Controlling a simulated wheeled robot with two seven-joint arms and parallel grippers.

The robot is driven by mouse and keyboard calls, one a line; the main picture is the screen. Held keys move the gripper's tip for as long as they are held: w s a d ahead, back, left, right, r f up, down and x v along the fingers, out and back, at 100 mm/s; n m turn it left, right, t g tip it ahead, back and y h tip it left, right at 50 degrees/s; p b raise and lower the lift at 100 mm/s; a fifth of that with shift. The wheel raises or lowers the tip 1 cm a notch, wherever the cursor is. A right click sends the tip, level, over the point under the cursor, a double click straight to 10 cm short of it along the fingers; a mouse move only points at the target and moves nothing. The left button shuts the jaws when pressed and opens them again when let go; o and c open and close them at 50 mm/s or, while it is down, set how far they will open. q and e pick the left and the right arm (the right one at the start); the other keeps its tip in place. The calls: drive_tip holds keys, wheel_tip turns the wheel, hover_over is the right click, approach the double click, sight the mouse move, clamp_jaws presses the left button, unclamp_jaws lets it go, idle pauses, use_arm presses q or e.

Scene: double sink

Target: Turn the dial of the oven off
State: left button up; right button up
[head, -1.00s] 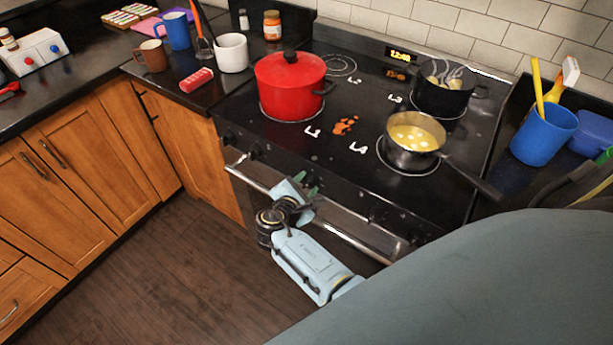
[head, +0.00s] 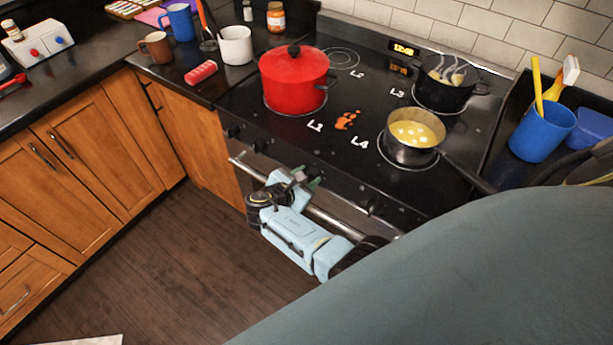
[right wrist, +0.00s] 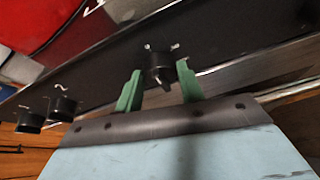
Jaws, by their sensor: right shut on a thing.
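The oven (head: 330,205) has a black front panel with a row of black dials under the cooktop. One dial (right wrist: 158,72) sits between the green fingers of my right gripper (right wrist: 160,88) in the right wrist view, and the gripper is shut on it. In the head view my right gripper (head: 312,180) is at the middle of the panel, above the handle bar, and its body mostly hides that dial. Two dials (head: 245,138) show to its left, and also in the right wrist view (right wrist: 48,113). My left gripper is not in view.
A red pot (head: 292,82), a saucepan of yellow food (head: 414,135) and a black steaming pot (head: 447,82) stand on the cooktop. The saucepan handle points toward the front right. The oven handle bar (head: 325,222) runs below the dials. The floor (head: 160,270) at left is mostly clear.

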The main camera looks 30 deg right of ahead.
drive_tip(key=o, duration=1)
drive_tip(key=p+v, duration=0.1)
drive_tip(key=v, duration=1.2)
drive_tip(key=shift+s, duration=0.2)
